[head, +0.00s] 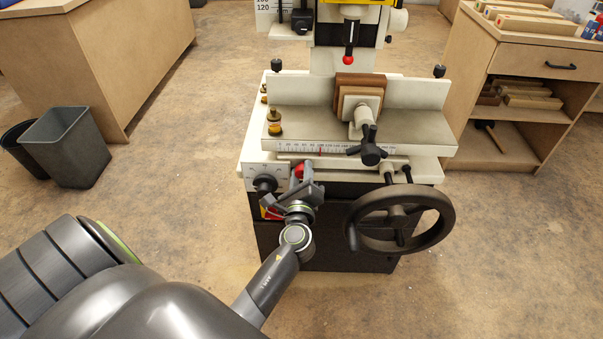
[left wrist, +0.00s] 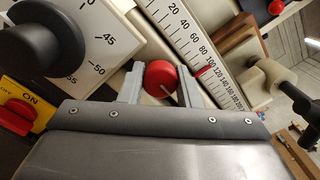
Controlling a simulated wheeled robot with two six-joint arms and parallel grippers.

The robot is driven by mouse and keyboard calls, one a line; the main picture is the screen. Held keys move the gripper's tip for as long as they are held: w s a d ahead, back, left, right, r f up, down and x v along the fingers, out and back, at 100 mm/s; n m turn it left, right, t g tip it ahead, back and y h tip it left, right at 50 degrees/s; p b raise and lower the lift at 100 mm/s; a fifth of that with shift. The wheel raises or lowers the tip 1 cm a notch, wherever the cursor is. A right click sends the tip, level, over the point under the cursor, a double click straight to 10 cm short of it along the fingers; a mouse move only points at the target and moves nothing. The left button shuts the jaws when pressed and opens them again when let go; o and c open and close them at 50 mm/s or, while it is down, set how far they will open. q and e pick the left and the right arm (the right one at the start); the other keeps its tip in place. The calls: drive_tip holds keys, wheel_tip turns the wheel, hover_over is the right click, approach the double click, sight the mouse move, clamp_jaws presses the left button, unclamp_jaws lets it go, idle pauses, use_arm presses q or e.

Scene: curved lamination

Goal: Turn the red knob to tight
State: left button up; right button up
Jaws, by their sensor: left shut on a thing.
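The red knob (head: 298,171) is on the front of the cream machine, just below the ruler scale, and my left gripper partly covers it in the head view. My right gripper is not in either view.
A black dial knob (head: 264,184) is left of the red knob, and a large black handwheel (head: 398,219) is to the right. A clamp (head: 366,134) presses wooden strips (head: 346,84) against the fence.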

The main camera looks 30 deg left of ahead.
use_arm(q)
drive_tip(key=o, duration=1)
drive_tip(key=shift+c, duration=0.2)
drive_tip(key=shift+f, duration=0.1)
